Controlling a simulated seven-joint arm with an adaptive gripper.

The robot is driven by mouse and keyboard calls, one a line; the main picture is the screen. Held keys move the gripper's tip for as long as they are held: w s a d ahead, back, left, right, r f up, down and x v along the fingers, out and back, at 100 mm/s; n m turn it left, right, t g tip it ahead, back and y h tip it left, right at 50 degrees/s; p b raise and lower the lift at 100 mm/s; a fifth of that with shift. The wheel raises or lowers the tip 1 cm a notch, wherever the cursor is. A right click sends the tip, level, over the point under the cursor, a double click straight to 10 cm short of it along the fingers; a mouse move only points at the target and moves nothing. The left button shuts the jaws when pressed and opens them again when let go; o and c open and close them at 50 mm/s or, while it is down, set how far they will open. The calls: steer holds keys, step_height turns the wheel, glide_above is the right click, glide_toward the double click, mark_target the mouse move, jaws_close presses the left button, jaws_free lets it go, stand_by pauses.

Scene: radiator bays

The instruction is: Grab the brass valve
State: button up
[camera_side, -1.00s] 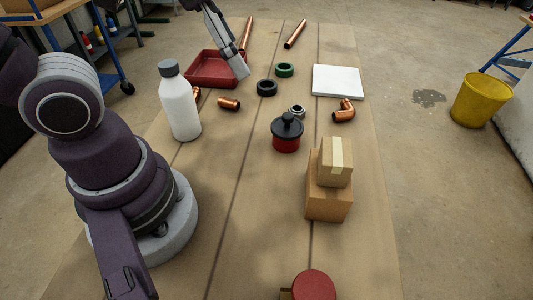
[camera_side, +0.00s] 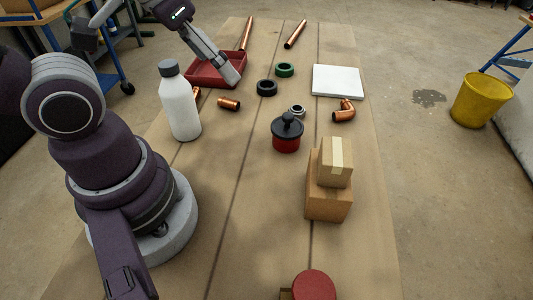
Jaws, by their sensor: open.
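No brass valve shows clearly. A red round disc (camera_side: 314,285) with a small brownish piece at its left stands at the near edge of the work surface; I cannot tell whether it is a valve. My gripper (camera_side: 232,77) points down at the far end, in front of the right side of the red tray (camera_side: 203,83). It is open, with no object visible in it. It hides part of the tray.
A red pot with a black lid (camera_side: 287,135), stacked boxes (camera_side: 329,185), a copper elbow (camera_side: 344,113) and a white slab (camera_side: 337,80) stand farther right.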

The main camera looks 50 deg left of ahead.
steer(key=o, duration=0.5)
steer(key=m+g, duration=0.6)
steer(key=m, duration=2)
glide_above(313, 293)
steer(key=f, duration=0.9)
steer(key=shift+w+a+f, duration=0.1)
steer(key=shift+a+f, duration=0.05)
steer(key=shift+a, duration=0.1)
steer(key=f, duration=1)
steer(key=shift+d+f, duration=0.2)
steer(key=shift+f, duration=0.05)
